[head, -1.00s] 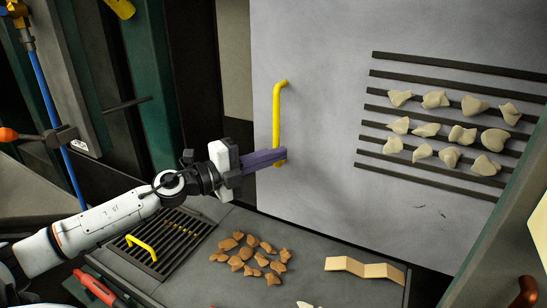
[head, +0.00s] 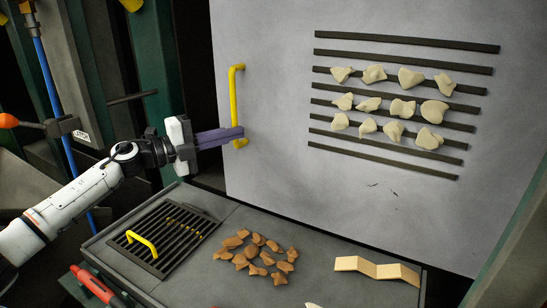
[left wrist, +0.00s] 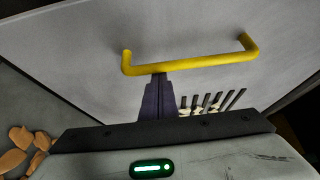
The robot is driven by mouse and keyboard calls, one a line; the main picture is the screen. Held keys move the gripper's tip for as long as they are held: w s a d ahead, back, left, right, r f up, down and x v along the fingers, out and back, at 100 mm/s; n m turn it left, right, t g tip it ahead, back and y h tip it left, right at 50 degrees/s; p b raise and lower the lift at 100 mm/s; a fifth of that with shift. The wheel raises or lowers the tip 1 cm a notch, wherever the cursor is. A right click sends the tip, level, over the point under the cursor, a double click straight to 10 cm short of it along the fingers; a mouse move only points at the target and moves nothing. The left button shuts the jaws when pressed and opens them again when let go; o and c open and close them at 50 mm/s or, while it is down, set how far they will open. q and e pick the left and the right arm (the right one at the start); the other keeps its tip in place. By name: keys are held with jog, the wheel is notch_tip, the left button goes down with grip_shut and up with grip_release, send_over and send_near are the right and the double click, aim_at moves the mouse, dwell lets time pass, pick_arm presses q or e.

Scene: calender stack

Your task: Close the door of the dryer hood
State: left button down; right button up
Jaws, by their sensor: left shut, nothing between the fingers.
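The dryer hood's door (head: 270,150) is a large grey panel in the head view, with a yellow bar handle (head: 233,95) near its left edge. A dark gap shows between that edge and the green frame at left, so the door appears ajar. My left gripper (head: 240,133) is shut and empty, its purple fingers reaching to the handle's lower end. In the left wrist view the fingers (left wrist: 158,90) point at the door (left wrist: 90,60) just by the handle (left wrist: 190,63); whether they touch is unclear. My right gripper is out of view.
Dark slats (head: 400,110) with several pale lumps are on the door's face. Below it, a grey table (head: 190,265) bears a grate (head: 185,235) with a yellow handle, brown lumps (head: 255,255) and a folded tan piece (head: 378,270). A green post (head: 170,60) stands left of the door.

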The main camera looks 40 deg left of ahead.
pick_arm(q)
jog(key=s+a+b, duration=0.1)
jog(key=a, duration=0.8)
jog(key=shift+b, duration=0.4)
jog(key=shift+d, duration=0.1)
